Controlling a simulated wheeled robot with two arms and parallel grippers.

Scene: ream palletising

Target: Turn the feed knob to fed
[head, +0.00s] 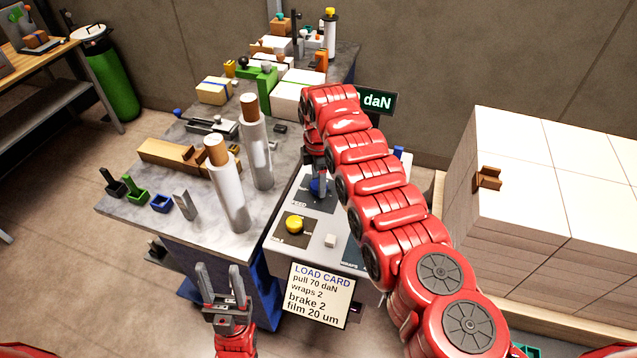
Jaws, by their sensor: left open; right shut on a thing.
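The blue feed knob (316,188) sits on the upper dark plate of the grey control panel (318,250), beside lettering that seems to read "FEED". My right gripper (319,187) reaches down over the panel from above and is shut on the knob, hiding much of it. The knob's pointer and exact setting cannot be made out. My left gripper (222,272) is open and empty, in front of the table's near edge and left of the load card (318,295).
A yellow knob (294,224) and a pale button (330,240) are on the same panel. Two film rolls (228,190) stand on the grey table (130,210) to the left. A white ream stack (540,200) stands at the right. My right arm covers the space between.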

